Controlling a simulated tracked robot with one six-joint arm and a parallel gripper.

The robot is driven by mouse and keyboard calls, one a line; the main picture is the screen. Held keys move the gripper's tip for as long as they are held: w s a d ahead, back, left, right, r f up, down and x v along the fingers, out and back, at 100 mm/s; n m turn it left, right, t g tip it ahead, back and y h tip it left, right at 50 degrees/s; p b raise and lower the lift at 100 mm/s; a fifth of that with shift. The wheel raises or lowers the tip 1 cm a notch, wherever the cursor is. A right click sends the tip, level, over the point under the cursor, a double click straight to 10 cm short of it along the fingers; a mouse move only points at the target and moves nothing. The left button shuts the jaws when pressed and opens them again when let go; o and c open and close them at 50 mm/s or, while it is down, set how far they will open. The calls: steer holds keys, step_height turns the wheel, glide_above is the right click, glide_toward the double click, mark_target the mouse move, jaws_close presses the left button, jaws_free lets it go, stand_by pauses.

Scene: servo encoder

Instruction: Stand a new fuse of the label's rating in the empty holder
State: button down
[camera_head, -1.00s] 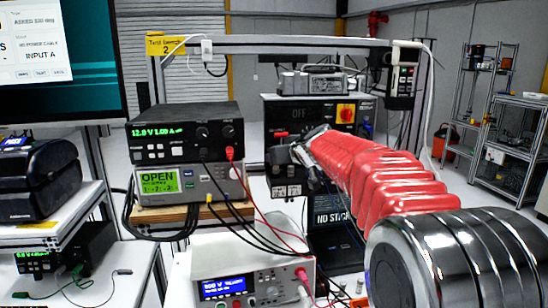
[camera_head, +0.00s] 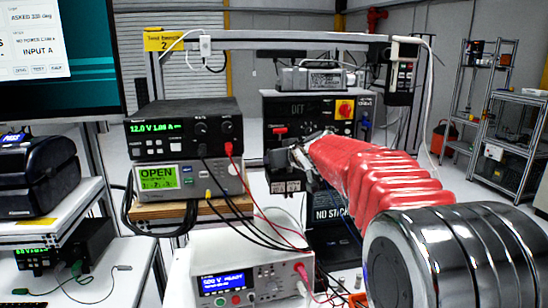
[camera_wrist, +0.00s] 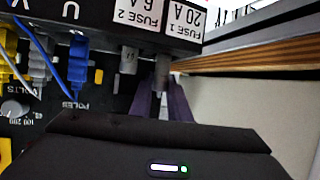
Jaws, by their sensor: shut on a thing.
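My gripper (camera_wrist: 161,100) is shut on a small grey fuse (camera_wrist: 162,82), which shows between the dark purple fingers in the wrist view. The fuse is at the "FUSE 1" label (camera_wrist: 186,18), which reads 20 A. Its lower end and any holder around it are too small and dark to tell. Beside it, another grey fuse (camera_wrist: 129,60) stands at the "FUSE 2" label (camera_wrist: 135,14), which reads 6 A. In the head view my gripper (camera_head: 297,152) is in front of the black test panel (camera_head: 312,108), and the fuse cannot be made out.
Blue, grey and yellow plugs (camera_wrist: 77,60) with leads stand left of the fuses in the wrist view. In the head view, stacked instruments (camera_head: 185,130) with hanging leads stand left of my arm. A bench meter (camera_head: 250,275) stands lower down.

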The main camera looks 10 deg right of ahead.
steer(key=shift+f, duration=0.45)
steer(key=c, duration=1.6)
jaws_free()
steer(key=shift+s, duration=0.15)
steer(key=v, duration=1.3)
steer(key=shift+s+d, duration=0.15)
steer(key=shift+s, duration=0.1)
